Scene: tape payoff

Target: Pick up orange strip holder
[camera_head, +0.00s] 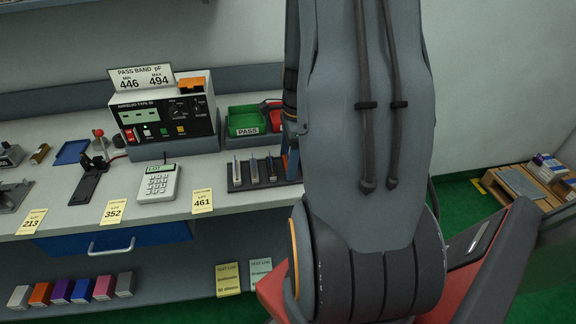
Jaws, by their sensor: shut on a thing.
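My gripper is not in view; my own large grey arm covers the middle right of the picture and hides what lies behind it. An orange block-like thing (192,85) sits on top of the black and white tester. A small orange box (41,293) stands on the lower shelf at the left, in a row of coloured boxes. I cannot tell which of these is the strip holder. A small orange edge also shows beside my arm, mostly hidden.
The tester (165,120) stands on the grey bench. A wooden pallet (522,184) with boxes lies at the far right.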

